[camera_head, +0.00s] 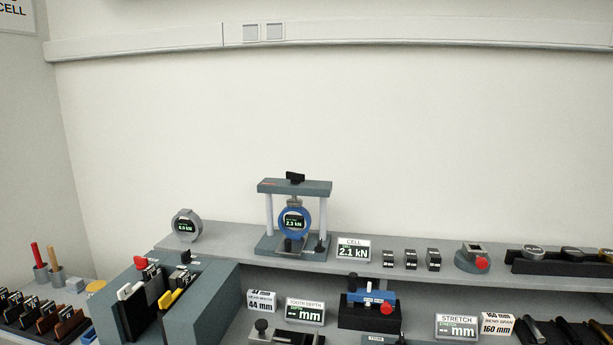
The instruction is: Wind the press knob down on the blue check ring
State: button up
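The press (266,187) stands on the grey shelf at centre, with a grey crossbeam on two pale columns. Its black knob (294,177) sits on top of the crossbeam. The blue check ring (307,222) is upright inside the press, under the screw end. Its small green-lit display seems to read 2.3 kN. My gripper is not in view, and no part of the arm shows near the knob.
A grey ring gauge (185,225) stands left of the press. Small black blocks (411,259) and a grey device with a red knob (481,263) are to the right. A grey rack (215,300) and a blue-topped device (371,296) are lower in front. Space above the knob is clear.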

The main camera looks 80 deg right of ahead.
aim_at(295, 178)
jog(key=k, duration=0.3)
jog(key=z, duration=0.8)
